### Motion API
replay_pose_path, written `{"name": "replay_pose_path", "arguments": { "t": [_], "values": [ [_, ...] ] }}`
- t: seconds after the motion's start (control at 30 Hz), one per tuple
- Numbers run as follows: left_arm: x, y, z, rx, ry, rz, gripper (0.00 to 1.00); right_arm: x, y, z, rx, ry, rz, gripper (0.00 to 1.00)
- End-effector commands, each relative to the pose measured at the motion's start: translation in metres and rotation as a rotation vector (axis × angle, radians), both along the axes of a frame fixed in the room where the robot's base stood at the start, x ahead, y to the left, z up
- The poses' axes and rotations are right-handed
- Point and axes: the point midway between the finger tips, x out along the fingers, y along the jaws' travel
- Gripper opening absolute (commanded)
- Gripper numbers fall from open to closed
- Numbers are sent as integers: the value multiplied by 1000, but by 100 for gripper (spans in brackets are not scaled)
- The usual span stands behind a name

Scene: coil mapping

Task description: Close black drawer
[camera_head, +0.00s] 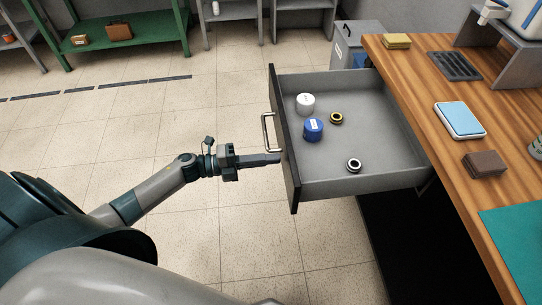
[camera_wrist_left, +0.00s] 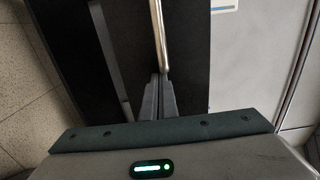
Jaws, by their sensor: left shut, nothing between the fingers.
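The black drawer (camera_head: 286,165) stands pulled out from under the wooden workbench, with a black front and grey inside walls. A pale metal bar handle (camera_head: 267,132) is on its front. My left gripper (camera_head: 279,158) is shut and empty, with its fingertips at the drawer front, just below the handle in the head view. In the left wrist view the shut fingertips (camera_wrist_left: 160,77) lie close to the handle (camera_wrist_left: 159,30) and in front of the black face. I cannot tell if they touch it. My right gripper is not in view.
In the drawer lie a white cylinder (camera_head: 306,104), a blue cylinder (camera_head: 313,129) and two small rings. The workbench (camera_head: 415,90) on the right holds several items. A green shelf (camera_head: 120,48) stands at the back left. The tiled floor left of the drawer is clear.

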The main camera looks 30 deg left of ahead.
Motion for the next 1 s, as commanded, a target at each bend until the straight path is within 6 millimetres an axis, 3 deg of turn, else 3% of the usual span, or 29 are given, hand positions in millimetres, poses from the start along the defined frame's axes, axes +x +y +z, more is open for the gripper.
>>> {"name": "replay_pose_path", "arguments": {
  "t": [0.67,0.87,1.0],
  "values": [
    [6,-10,0,-1,-1,0,0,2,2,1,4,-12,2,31],
    [19,-28,0,-1,-3,-1,0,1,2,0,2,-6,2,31],
    [34,-50,1,-3,-3,-2,0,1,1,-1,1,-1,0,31]
  ]
}}
